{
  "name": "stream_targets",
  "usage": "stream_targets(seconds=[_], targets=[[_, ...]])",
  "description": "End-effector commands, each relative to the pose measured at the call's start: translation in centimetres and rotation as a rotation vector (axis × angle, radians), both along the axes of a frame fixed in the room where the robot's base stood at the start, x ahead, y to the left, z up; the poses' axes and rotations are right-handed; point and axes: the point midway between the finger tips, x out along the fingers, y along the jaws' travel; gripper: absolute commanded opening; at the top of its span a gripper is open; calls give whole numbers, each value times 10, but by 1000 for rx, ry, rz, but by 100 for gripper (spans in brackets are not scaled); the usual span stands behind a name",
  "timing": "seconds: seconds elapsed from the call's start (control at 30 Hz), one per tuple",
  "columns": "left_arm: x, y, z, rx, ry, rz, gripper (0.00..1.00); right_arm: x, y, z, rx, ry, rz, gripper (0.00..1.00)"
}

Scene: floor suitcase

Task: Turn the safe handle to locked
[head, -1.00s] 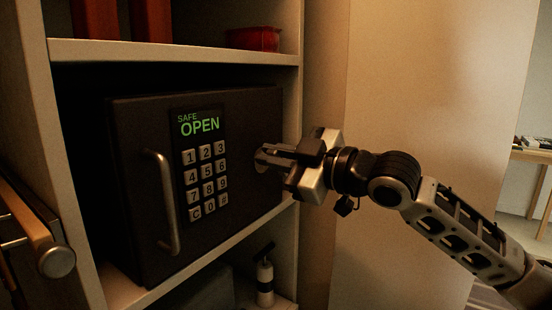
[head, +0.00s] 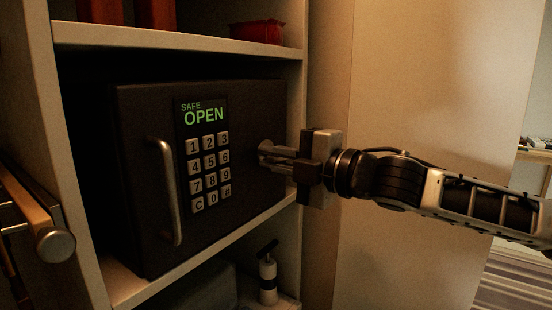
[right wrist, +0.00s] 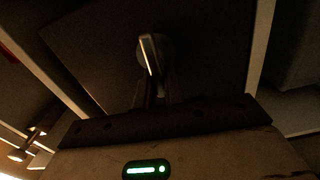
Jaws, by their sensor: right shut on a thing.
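The black safe (head: 140,130) sits on a shelf, its door shut against the body as far as I see. Its display (head: 203,114) reads "SAFE OPEN" in green above a keypad (head: 209,172). The small metal safe handle (head: 264,150) is at the right of the door, partly hidden by my fingers. My right gripper (head: 275,158) is shut on this handle. In the right wrist view the handle (right wrist: 149,52) stands on a round base, its lower end between my right fingertips (right wrist: 152,85). My left gripper is not in view.
A vertical bar handle (head: 168,190) is at the left of the safe door. The shelf's right side panel (head: 296,110) is close to my right gripper. A pump bottle (head: 267,277) stands below, and a red box (head: 256,31) above.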

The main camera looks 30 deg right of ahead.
Motion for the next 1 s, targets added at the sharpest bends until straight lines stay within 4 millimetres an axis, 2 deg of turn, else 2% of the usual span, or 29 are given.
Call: stream_targets(seconds=[0.23,0.73,0.8,0.83,1.0], targets=[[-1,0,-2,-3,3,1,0,0,0,-2,-69,-27,0,0],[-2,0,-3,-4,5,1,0,0,0,-2,-85,-34,0,0],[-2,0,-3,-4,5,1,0,0,0,-2,-85,-34,0,25],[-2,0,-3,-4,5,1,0,0,0,-2,-85,-34,0,33],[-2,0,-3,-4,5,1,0,0,0,-2,-83,-34,0,33]])
